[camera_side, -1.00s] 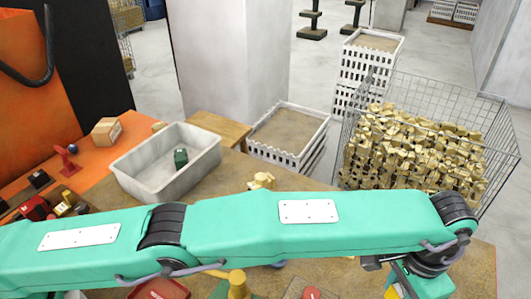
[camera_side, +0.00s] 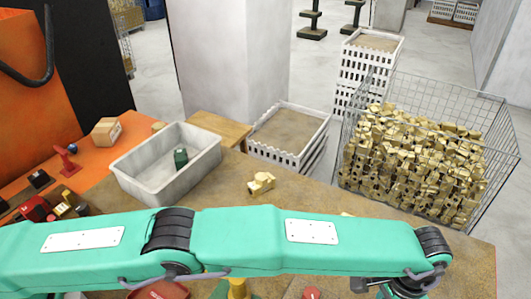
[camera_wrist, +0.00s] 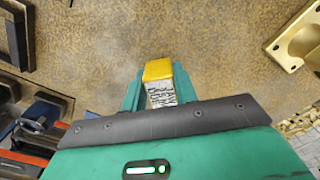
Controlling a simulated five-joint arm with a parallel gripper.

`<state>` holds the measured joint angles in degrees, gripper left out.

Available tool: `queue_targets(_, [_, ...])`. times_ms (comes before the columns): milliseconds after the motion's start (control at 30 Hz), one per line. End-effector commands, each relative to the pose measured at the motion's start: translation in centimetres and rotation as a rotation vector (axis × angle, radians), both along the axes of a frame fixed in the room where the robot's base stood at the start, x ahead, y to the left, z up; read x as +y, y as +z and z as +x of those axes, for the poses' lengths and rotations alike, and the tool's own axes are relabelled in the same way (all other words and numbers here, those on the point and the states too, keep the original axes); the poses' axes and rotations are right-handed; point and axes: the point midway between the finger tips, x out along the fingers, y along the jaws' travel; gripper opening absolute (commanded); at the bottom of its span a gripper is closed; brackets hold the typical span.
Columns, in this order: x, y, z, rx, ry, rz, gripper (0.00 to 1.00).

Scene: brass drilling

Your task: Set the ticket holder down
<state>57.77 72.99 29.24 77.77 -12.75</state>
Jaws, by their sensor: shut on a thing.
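The ticket holder (camera_wrist: 160,92), a small block with a yellow top and a white face with dark print, is between the two teal fingers of my gripper (camera_wrist: 158,80) in the wrist view. My gripper is shut on it. The brown speckled worktop (camera_wrist: 105,45) shows beyond it; I cannot tell whether the holder touches the surface. In the side view my arm crosses the lower part of the picture, and the fingers and the holder are hidden or out of frame at the bottom right.
A brass part (camera_side: 261,183) lies on the worktop behind my arm; a brass piece (camera_wrist: 298,38) shows at the wrist view's right. A grey bin (camera_side: 128,176) holds a dark green object (camera_side: 180,158). A wire basket (camera_side: 342,150) of brass parts stands beyond the table's edge.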

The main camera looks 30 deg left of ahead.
Motion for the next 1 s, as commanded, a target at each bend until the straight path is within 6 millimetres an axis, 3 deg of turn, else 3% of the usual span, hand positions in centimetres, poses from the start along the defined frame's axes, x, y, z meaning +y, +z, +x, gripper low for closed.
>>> queue_targets(500, [0.01,-0.92,-0.01,0.000,0.000,0.000,0.01])
queue_targets(533, [0.01,-0.97,-0.01,0.000,0.000,0.000,0.31])
queue_targets(633, [0.01,-0.94,-0.01,0.000,0.000,0.000,0.50])
queue_targets(1000, [0.00,-0.73,0.00,-0.001,0.000,-0.001,0.50])
